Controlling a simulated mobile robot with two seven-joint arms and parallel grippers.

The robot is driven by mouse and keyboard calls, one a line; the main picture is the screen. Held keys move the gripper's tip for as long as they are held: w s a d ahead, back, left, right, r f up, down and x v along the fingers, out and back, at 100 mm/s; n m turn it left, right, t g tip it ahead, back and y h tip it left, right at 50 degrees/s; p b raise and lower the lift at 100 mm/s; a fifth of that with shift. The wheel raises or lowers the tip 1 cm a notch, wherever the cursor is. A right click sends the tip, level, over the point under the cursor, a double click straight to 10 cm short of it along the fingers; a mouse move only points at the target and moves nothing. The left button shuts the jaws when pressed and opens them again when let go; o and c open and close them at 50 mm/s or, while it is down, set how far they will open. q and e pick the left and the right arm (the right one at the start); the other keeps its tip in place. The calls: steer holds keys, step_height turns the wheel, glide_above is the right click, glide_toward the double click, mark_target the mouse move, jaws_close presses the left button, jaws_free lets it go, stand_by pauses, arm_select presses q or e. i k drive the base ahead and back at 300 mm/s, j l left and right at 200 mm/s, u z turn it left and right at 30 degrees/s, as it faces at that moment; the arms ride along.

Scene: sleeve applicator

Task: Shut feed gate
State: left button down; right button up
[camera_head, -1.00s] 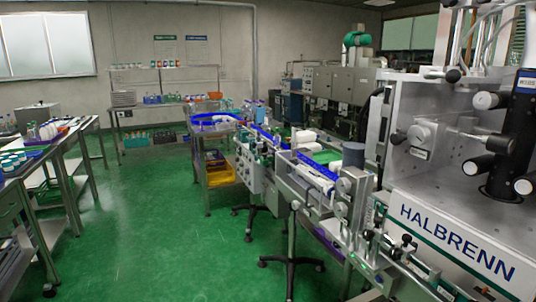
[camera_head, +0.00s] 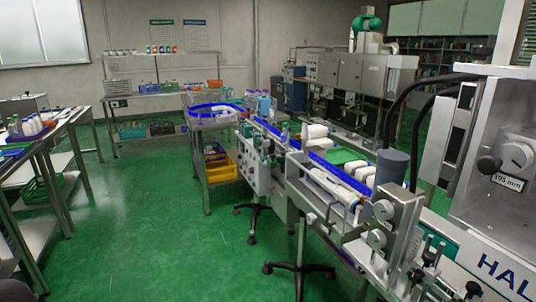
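The feed line is a long conveyor with blue side rails (camera_head: 342,176) running from the round blue-rimmed feed table (camera_head: 216,108) at the back toward the machine at the right. White blocks (camera_head: 314,131) and a grey cylinder (camera_head: 391,168) stand along it. Round grey knobs (camera_head: 384,210) are on the conveyor's near end. I cannot make out which part is the feed gate, or whether it is open or shut. Neither of my grippers shows in the head view.
The large grey machine (camera_head: 482,215) fills the right edge. Wheeled black stand feet (camera_head: 298,268) stick out onto the floor beside the conveyor. Work tables (camera_head: 45,141) line the left. The green floor (camera_head: 150,220) between is clear.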

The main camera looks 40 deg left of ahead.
mark_target(272, 162)
steer(key=i+j, duration=0.15)
steer(key=j, duration=0.2)
steer(key=i+j, duration=0.15)
steer(key=j, duration=0.2)
steer(key=i+j, duration=0.35)
steer(key=j, duration=0.3)
steer(key=i+j, duration=0.15)
steer(key=j, duration=0.2)
steer(key=z, duration=0.05)
